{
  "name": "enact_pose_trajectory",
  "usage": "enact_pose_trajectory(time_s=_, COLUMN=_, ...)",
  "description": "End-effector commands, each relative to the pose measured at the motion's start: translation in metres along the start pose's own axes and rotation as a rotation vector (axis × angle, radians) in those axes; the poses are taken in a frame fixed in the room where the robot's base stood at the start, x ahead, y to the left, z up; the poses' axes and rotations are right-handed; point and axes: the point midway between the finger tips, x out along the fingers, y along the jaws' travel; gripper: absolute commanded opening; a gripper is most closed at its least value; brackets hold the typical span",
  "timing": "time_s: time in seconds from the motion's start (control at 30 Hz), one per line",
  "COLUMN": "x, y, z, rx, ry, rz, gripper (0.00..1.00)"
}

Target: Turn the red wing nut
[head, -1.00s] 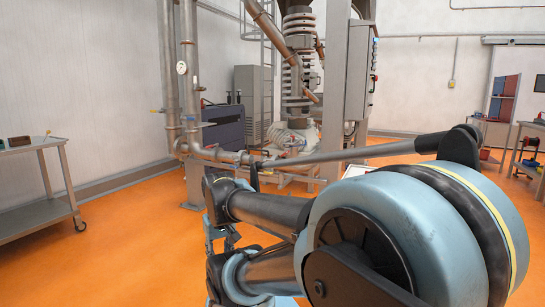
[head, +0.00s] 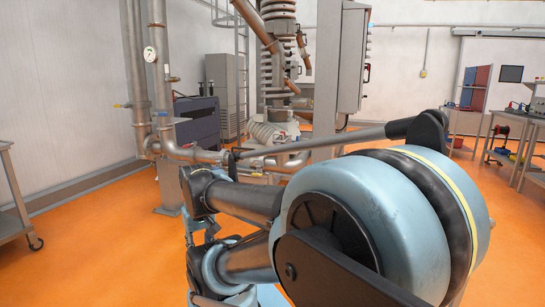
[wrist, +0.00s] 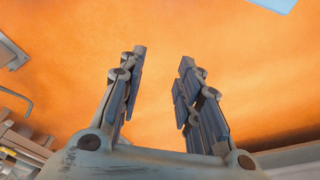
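No red wing nut can be made out in either view. Steel pipework (head: 190,153) with a round gauge (head: 150,54) stands ahead at left centre in the head view; my arm hides part of its right end. My gripper (wrist: 160,65) shows in the wrist view with its two fingers spread apart. Nothing is between them, and only the orange floor lies beyond. In the head view my arm links fill the lower middle and right, and the gripper itself cannot be made out there.
A metal trolley (head: 18,215) stands at the left edge. A grey cabinet (head: 226,95) and a dark machine (head: 197,122) stand behind the pipes. A workbench (head: 530,150) with tools is at the far right. The orange floor (head: 95,230) between trolley and pipes is clear.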

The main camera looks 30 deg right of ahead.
Motion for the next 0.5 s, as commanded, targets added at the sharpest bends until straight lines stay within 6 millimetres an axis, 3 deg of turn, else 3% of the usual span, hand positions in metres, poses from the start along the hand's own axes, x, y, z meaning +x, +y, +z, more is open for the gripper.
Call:
enact_pose_trajectory(time_s=0.27, x=-0.008, y=0.006, z=-0.001, rx=-0.004, ry=0.026, rz=0.023, gripper=0.32)
enact_pose_trajectory(time_s=0.5, x=-0.021, y=0.052, z=-0.059, rx=-0.051, ry=0.107, rz=0.177, gripper=0.32)
